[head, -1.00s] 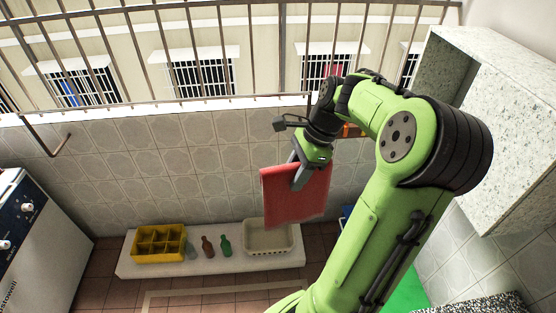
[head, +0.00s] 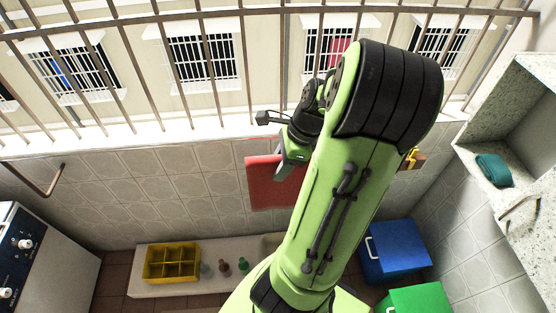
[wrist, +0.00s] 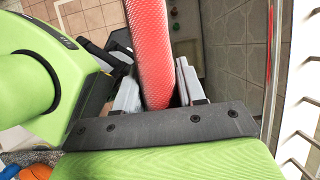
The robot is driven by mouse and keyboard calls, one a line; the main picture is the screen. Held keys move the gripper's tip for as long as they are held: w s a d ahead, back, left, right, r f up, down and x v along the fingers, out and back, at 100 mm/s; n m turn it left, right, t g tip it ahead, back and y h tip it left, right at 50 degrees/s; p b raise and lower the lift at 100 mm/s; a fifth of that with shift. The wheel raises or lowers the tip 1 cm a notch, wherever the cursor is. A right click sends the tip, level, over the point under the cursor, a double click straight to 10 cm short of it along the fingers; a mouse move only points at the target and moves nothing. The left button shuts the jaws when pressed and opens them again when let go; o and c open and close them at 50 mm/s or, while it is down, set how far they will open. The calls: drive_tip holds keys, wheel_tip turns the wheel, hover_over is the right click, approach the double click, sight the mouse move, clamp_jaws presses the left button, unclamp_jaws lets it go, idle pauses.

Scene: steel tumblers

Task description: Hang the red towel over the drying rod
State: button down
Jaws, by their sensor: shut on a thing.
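The red towel (head: 265,190) hangs as a flat sheet from my gripper (head: 287,168), in front of the tiled wall. My arm covers its right part in the head view. In the wrist view the towel (wrist: 148,40) runs up between the two pale fingers of my gripper (wrist: 158,95), which are shut on it. A brown bent metal bar (head: 45,195) sticks out at the wall on the left, apart from the towel. In the wrist view a thin reddish bar (wrist: 271,70) runs along the right side. I cannot tell which bar is the drying rod.
A railing (head: 245,80) and a white ledge (head: 200,140) run above the wall. Below are a yellow crate (head: 172,250) and bottles (head: 243,265) on a low white slab. A blue box (head: 397,250) and green box (head: 420,298) stand right, below a stone cabinet (head: 500,120).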

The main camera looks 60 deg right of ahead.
drive_tip(key=shift+w+d, duration=0.25)
drive_tip(key=shift+d, duration=0.25)
drive_tip(key=w+d, duration=0.2)
hover_over(275, 137)
drive_tip(key=shift+w+d, duration=0.3)
drive_tip(key=shift+f+b, duration=1.75)
drive_tip(key=shift+f, duration=1.8)
drive_tip(key=c, duration=0.6)
unclamp_jaws()
